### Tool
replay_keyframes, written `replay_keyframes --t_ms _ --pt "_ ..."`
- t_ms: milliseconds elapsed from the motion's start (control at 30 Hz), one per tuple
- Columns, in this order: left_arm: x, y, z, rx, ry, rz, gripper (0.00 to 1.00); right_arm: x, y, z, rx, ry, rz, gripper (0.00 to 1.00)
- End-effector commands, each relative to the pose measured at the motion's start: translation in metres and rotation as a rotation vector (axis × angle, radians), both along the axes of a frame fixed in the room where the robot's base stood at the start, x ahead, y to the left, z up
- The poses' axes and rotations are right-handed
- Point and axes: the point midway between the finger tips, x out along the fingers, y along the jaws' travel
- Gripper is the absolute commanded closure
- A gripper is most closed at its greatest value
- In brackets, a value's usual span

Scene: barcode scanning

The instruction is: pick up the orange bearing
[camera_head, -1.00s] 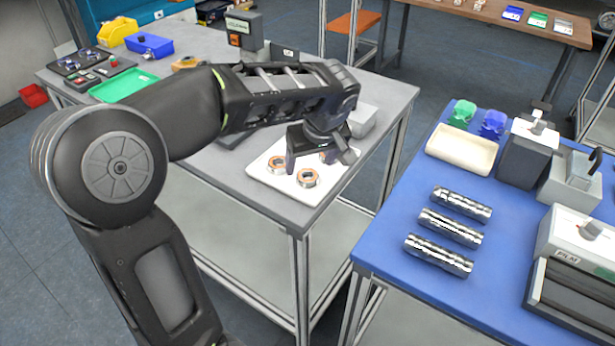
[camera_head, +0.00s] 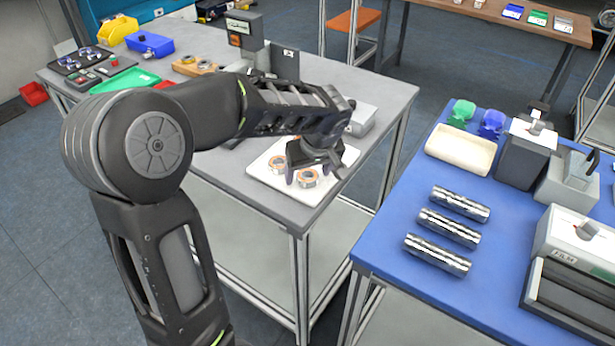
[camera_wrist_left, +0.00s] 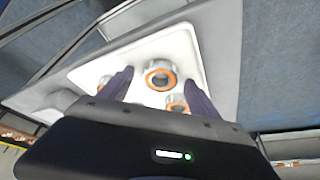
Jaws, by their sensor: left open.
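Orange-and-silver ring bearings lie on a white tray (camera_head: 262,178) on the grey table. One bearing (camera_head: 307,178) sits at the front of the tray, and another bearing (camera_head: 277,163) sits to its left. My left gripper (camera_head: 312,180) is open and empty, pointing down just above the tray, with its fingers around the front bearing's area. In the left wrist view, one bearing (camera_wrist_left: 160,76) shows between the fingertips. A second bearing (camera_wrist_left: 177,103) is partly hidden by the right finger, and a third (camera_wrist_left: 103,82) shows beside the left finger. Contact cannot be told.
A grey box (camera_head: 362,118) stands behind the tray. A green tray (camera_head: 125,80), blue bin (camera_head: 150,44) and a scanner-like device (camera_head: 243,30) are farther back. The blue table (camera_head: 400,215) at right holds several metal cylinders (camera_head: 448,228) and machines. A gap separates the tables.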

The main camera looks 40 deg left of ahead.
Motion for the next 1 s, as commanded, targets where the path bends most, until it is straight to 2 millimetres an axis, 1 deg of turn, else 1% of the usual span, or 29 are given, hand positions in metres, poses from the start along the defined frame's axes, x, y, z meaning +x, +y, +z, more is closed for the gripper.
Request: replay_keyframes --t_ms 100,900,967,1000 --pt "0.0 0.0 0.0002 0.0 0.0 0.0 0.29 0.0 0.0 0.0 0.0 0.0 0.0 0.64" --pt "0.0 0.0 0.0002 0.0 0.0 0.0 0.94 0.0 0.0 0.0 0.0 0.0 0.0 0.64" --pt "-0.0001 0.0001 0.0002 0.0 0.0 0.0 0.99 0.0 0.0 0.0 0.0 0.0 0.0 0.64" --pt "0.0002 0.0 0.0005 0.001 -0.001 0.0 1.0 0.0 0.0 0.0001 0.0 0.0 0.0 0.64"
